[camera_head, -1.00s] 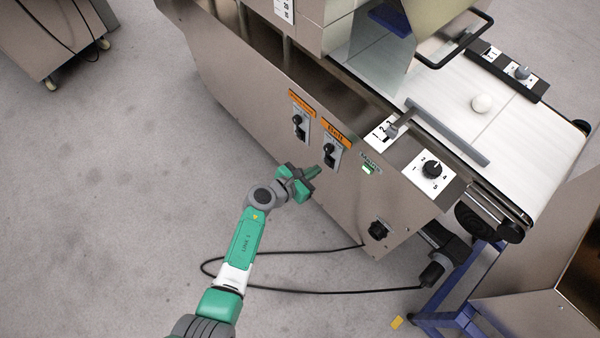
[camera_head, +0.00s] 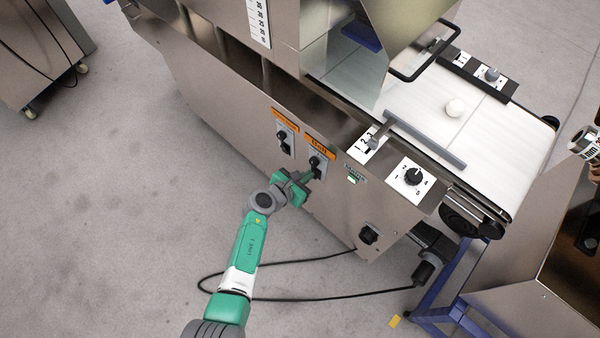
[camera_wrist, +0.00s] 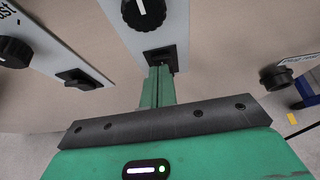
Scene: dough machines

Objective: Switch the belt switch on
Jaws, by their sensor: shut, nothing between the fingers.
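The belt switch panel (camera_head: 317,165) is a pale plate under an orange "Belt" label (camera_head: 320,141) on the machine's steel side. It carries a round black knob, seen in the wrist view (camera_wrist: 143,12), and below it a small black rocker switch (camera_wrist: 160,54). My green gripper (camera_head: 311,175) is shut and empty, its fingers pointing at the lower part of this panel. In the wrist view the fingertips (camera_wrist: 160,70) overlap the lower edge of the rocker; I cannot tell whether they touch it. The rocker's position is partly hidden by the fingers.
A similar panel (camera_head: 284,139) with an orange label sits just left. To the right are a small lit green indicator (camera_head: 352,181), a numbered dial (camera_head: 413,177) and a black round fitting (camera_head: 369,235). A cable (camera_head: 290,290) lies on the floor.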

